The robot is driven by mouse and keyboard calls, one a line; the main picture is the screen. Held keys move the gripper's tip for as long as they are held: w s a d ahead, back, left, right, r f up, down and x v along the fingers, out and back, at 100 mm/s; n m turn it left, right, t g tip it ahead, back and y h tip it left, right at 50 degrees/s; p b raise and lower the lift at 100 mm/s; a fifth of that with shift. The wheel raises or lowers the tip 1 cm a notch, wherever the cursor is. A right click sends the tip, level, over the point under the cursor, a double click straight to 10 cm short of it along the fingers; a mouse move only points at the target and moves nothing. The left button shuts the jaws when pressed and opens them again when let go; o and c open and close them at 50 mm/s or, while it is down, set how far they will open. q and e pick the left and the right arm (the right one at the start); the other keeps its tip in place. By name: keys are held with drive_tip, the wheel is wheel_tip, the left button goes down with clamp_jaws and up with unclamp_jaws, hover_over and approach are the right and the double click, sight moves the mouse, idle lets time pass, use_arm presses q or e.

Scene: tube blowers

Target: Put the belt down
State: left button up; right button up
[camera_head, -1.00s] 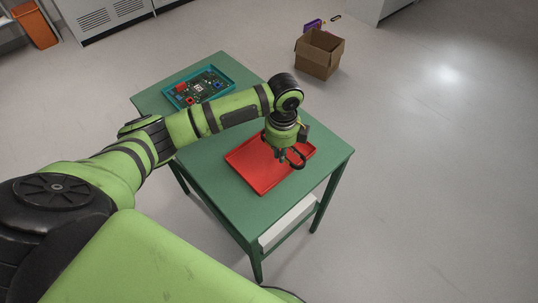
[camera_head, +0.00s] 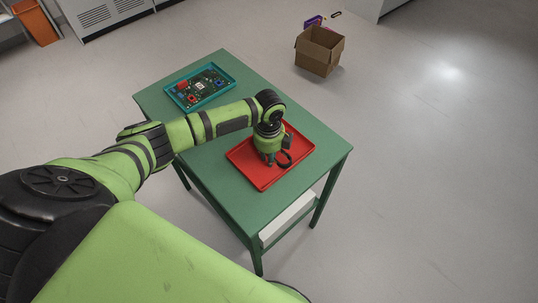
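My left gripper (camera_head: 271,162) points down over the red tray (camera_head: 262,180) on the green table. A black belt (camera_head: 285,159), a small dark loop, shows at the right of its fingertips. The belt moved along with the gripper, and the gripper appears shut on it. The fingers are small and partly hidden, and I cannot tell whether the belt touches the tray floor. My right gripper is not in view.
A teal tray (camera_head: 233,78) with a green circuit board (camera_head: 200,86) and small parts stands at the table's far left. The green table (camera_head: 225,205) is otherwise mostly clear. An open cardboard box (camera_head: 318,55) stands on the floor beyond it.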

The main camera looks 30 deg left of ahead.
use_arm(q)
drive_tip(key=shift+s+f, duration=0.15)
drive_tip(key=shift+f, duration=0.1)
idle(0.3)
wheel_tip(320, 180, up, 12)
drive_tip(key=b, duration=0.2)
drive_tip(key=shift+w+r, duration=0.15)
drive_tip(key=shift+w, duration=0.15)
